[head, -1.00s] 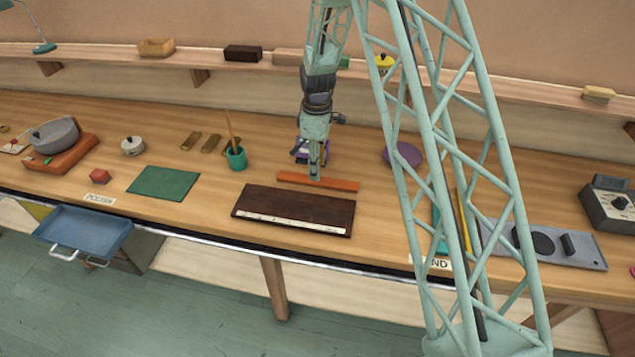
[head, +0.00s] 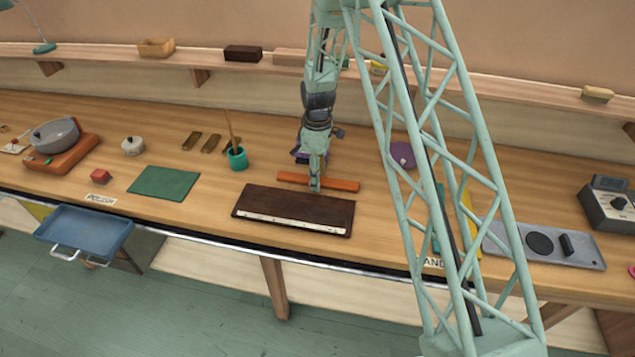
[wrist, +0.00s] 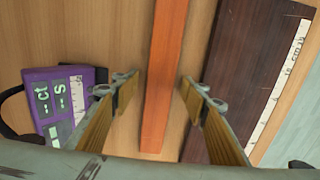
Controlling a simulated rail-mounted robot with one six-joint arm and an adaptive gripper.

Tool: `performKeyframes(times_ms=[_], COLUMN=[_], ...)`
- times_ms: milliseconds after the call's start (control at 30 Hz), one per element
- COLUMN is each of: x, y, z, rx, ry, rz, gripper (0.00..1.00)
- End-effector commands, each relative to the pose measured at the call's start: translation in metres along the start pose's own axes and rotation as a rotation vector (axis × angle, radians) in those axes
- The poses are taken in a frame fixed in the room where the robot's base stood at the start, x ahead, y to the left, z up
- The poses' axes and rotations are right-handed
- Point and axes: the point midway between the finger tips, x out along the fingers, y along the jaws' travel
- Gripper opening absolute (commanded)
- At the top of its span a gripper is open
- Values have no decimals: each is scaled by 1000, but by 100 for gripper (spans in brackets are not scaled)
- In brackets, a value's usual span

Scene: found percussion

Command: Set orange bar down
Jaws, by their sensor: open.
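The orange bar (head: 338,184) lies flat on the wooden bench, just behind the dark brown board (head: 310,205). My gripper (head: 316,187) is low over the middle of the bar in the head view. In the wrist view the orange bar (wrist: 163,75) runs between the two spread fingers of my gripper (wrist: 158,92), with a clear gap on each side. The fingers are open and hold nothing. In the head view the gripper hides a small part of the bar.
The dark board, with a white ruler strip, also lies right of the bar in the wrist view (wrist: 245,70). A purple meter (wrist: 65,105) lies to the left there. A teal pen cup (head: 237,159) and a green mat (head: 163,183) stand left of the bar.

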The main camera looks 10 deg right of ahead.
Motion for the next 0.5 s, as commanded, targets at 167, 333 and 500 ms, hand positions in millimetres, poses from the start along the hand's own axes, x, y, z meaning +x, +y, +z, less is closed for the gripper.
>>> performKeyframes(times_ms=[167,333,500], x=[0,0,0], y=[0,0,0], z=[0,0,0], rx=[0,0,0], ry=[0,0,0], rz=[0,0,0], gripper=[41,40,25])
